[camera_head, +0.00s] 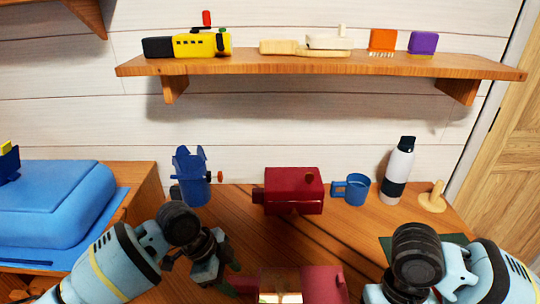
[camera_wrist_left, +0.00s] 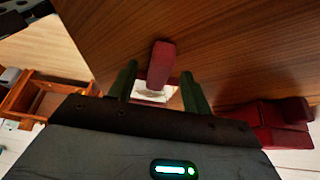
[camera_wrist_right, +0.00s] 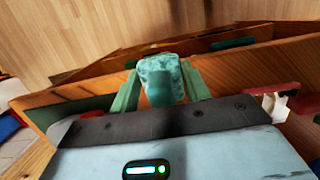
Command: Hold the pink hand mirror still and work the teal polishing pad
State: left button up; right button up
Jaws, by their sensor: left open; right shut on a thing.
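The hand mirror, dark pinkish red with a bright glass, lies at the bottom edge of the head view, where its glass (camera_head: 280,297) is partly cut off. My left gripper (camera_head: 226,270) is open just left of it. In the left wrist view, a red part of the mirror (camera_wrist_left: 160,65) shows between the open fingers (camera_wrist_left: 159,82); I cannot tell if they touch it. The teal polishing pad (camera_wrist_right: 160,82) is held in my right gripper (camera_wrist_right: 161,72), which is shut on it. In the head view the right wrist hides the pad.
On the wooden table stand a blue object (camera_head: 192,185), a dark red box (camera_head: 293,190), a blue mug (camera_head: 355,190), a white bottle (camera_head: 397,172) and a wooden stand (camera_head: 433,198). A dark green mat (camera_head: 458,239) lies at right. A blue case (camera_head: 45,200) is at left.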

pick_arm(q)
jog(key=shift+x, duration=0.9)
jog(key=c, duration=1)
jog(key=shift+o, duration=0.2)
